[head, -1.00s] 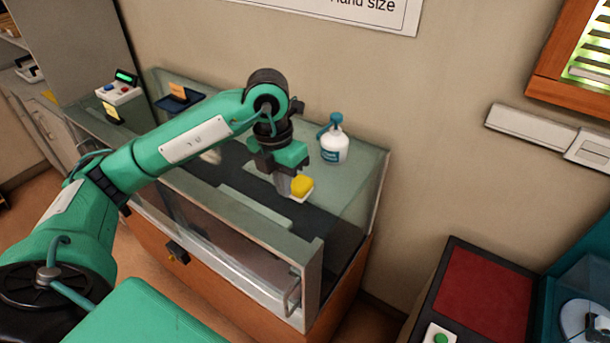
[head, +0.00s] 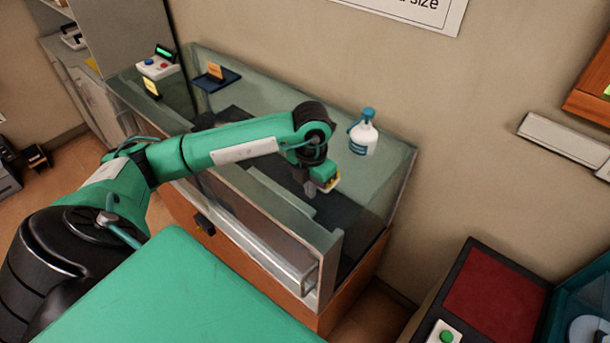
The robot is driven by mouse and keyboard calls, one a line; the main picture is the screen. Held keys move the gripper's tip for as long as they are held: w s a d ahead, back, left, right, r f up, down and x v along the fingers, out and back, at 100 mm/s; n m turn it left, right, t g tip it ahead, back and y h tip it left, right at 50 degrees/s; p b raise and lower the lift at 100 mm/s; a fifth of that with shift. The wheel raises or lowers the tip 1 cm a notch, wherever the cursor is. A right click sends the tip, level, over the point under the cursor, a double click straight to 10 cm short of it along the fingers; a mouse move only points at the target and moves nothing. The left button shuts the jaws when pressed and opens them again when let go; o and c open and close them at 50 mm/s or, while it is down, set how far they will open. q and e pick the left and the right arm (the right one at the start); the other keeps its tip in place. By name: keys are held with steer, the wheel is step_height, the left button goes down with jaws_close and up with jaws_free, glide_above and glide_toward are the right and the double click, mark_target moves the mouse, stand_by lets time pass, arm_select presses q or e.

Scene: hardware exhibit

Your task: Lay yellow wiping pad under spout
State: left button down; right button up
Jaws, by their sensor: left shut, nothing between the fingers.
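The yellow wiping pad (head: 333,185) shows as a small yellow patch inside the glass case, mostly hidden by my left gripper. The white bottle (head: 363,139) with a teal pump top stands upright in the case, behind and to the right of the pad. Its spout (head: 353,124) points to the left. My left gripper (head: 312,188) is shut, low over the case floor, right beside the pad and in front of the bottle. Whether it touches the pad I cannot tell. My right gripper is not in view.
The glass case (head: 325,240) has a raised front wall. A dark blue tray (head: 217,79) with an orange card and a button box (head: 158,67) stand at its far left. A red-topped stand (head: 495,290) is at the lower right.

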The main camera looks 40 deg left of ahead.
arm_select(q)
steer(key=shift+w+d+p, duration=0.1)
steer(key=shift+w+p, duration=0.2)
steer(key=shift+w, duration=0.7)
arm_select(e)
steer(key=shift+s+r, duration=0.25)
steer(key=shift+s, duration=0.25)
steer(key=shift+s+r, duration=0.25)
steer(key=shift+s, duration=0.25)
